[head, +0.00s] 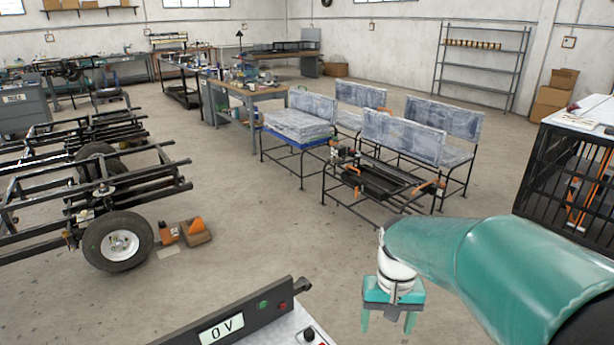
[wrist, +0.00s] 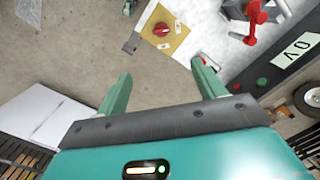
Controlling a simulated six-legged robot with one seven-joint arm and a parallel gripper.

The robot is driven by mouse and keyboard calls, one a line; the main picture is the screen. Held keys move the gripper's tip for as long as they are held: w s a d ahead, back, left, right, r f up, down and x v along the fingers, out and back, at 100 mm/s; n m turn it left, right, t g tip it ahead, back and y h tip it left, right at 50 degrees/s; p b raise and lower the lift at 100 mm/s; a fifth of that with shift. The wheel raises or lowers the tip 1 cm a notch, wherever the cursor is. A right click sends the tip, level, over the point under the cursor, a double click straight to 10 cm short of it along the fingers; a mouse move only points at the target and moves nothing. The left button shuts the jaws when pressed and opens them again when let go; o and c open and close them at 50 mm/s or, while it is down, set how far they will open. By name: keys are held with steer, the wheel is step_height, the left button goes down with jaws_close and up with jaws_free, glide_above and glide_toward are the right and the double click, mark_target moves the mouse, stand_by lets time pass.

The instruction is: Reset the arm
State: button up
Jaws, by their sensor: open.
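My gripper (head: 388,322) hangs at the end of my teal arm, low and right of centre in the head view. Its two green fingers point down and stand apart with nothing between them. In the wrist view my gripper (wrist: 160,85) also shows both fingers spread and empty. Beyond the fingertips lie the floor and a yellow plate with a red knob (wrist: 162,29). The fingers appear apart from these things.
A panel reading "0 V" (head: 222,329) stands at the bottom of the head view, left of my gripper. A black cage (head: 570,180) stands at the right. Open floor (head: 250,235) lies between.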

steer(key=s+r+n+t, duration=0.1)
steer(key=s+r+t, duration=0.5)
steer(key=s+r, duration=0.4)
steer(key=shift+s+a+r, duration=0.25)
steer(key=shift+s, duration=1.25)
